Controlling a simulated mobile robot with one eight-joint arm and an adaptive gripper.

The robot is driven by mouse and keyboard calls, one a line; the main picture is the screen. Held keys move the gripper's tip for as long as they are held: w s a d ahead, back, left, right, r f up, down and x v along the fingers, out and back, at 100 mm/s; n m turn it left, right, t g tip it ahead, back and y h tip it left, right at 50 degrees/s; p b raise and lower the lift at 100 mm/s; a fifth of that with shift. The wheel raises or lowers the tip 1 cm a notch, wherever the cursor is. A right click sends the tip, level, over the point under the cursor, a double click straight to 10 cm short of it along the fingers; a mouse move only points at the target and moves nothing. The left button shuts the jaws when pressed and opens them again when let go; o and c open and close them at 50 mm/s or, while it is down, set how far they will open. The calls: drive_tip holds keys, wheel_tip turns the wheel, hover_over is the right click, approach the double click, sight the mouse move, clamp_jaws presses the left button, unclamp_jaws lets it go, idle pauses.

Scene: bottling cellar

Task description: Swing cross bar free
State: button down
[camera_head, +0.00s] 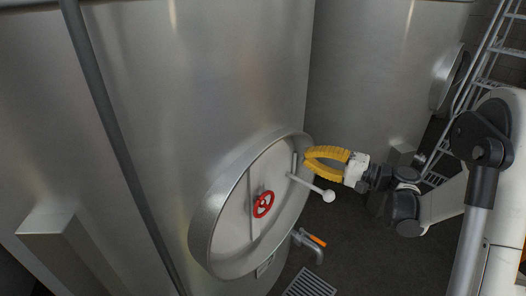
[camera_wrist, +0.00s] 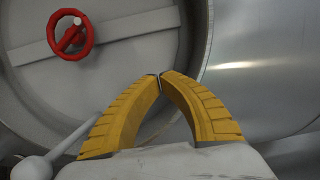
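The cross bar (camera_head: 250,216) is a grey flat bar across the round tank door (camera_head: 225,245). In the wrist view the bar (camera_wrist: 123,27) runs from the left to the upper right. A red handwheel (camera_head: 263,204) sits on the bar, and it also shows in the wrist view (camera_wrist: 70,36). My gripper (camera_head: 307,158) has yellow fingers at the door's right rim, beside the ball-ended handle. In the wrist view its fingertips (camera_wrist: 161,75) meet with nothing visible between them. They appear in front of the door's edge, away from the bar; whether they touch the door is unclear.
The ball-ended handle (camera_head: 328,195) sticks out from the door's right side, just below my gripper. A tap with an orange lever (camera_head: 317,240) and a floor grate (camera_head: 309,284) lie below. Another tank (camera_head: 372,70) and a ladder (camera_head: 487,60) stand behind.

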drive_tip(key=w+a+b, duration=0.1)
drive_tip(key=a+b, duration=0.2)
drive_tip(key=a, duration=0.8)
drive_tip(key=shift+w+a, duration=0.25)
drive_tip(key=shift+a, duration=0.05)
drive_tip(key=shift+s, duration=0.1)
